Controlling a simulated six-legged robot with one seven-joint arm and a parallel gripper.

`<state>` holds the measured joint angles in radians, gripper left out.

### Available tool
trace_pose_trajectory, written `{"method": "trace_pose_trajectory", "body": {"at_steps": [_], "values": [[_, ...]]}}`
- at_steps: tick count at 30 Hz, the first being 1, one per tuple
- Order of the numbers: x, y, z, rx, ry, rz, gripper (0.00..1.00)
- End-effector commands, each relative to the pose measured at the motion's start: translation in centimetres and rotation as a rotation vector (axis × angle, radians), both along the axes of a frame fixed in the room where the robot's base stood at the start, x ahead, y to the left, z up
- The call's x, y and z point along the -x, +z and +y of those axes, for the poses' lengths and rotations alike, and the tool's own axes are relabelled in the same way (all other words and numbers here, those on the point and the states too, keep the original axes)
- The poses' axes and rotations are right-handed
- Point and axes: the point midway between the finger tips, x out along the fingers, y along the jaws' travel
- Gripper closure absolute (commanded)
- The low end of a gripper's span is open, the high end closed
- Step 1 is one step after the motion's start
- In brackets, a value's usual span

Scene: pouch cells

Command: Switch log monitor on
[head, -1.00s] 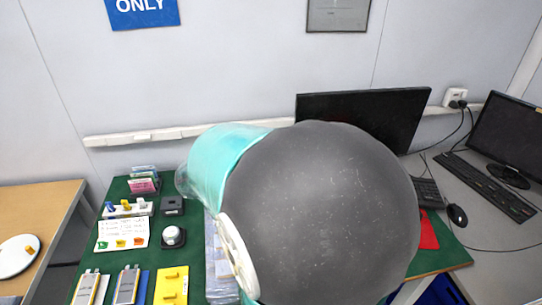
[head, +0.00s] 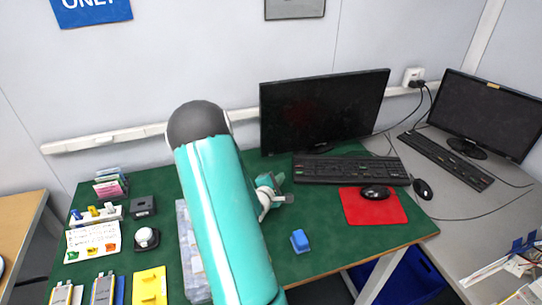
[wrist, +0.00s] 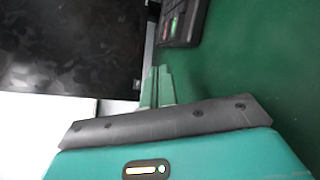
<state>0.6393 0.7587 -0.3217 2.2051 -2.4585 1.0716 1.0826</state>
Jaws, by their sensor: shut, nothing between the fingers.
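A black monitor (head: 325,112) stands at the back of the green table, its screen dark. A second dark monitor (head: 497,115) stands on the grey desk at the right. I cannot tell which one is the log monitor. My gripper (head: 289,199) is over the green table, in front of the middle monitor and left of the red mat. In the wrist view, my gripper (wrist: 158,80) is shut and empty. A dark screen (wrist: 70,45) fills the upper left there, apart from the fingertips. No power button is clear in either view.
A black keyboard (head: 350,170) lies before the middle monitor, with a mouse on a red mat (head: 362,209). A blue block (head: 300,241) lies near the table's front edge. Pouch cells, a yellow block (head: 150,287) and a white knob (head: 146,238) are at the left.

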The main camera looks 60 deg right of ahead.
Motion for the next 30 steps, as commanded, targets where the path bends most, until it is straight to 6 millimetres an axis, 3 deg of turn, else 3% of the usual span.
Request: {"method": "trace_pose_trajectory", "body": {"at_steps": [11, 30], "values": [[-0.6, 0.1, -0.5, 0.000, -0.001, -0.001, 1.00], [-5.8, 0.4, -5.8, 0.001, -0.002, -0.001, 1.00]]}}
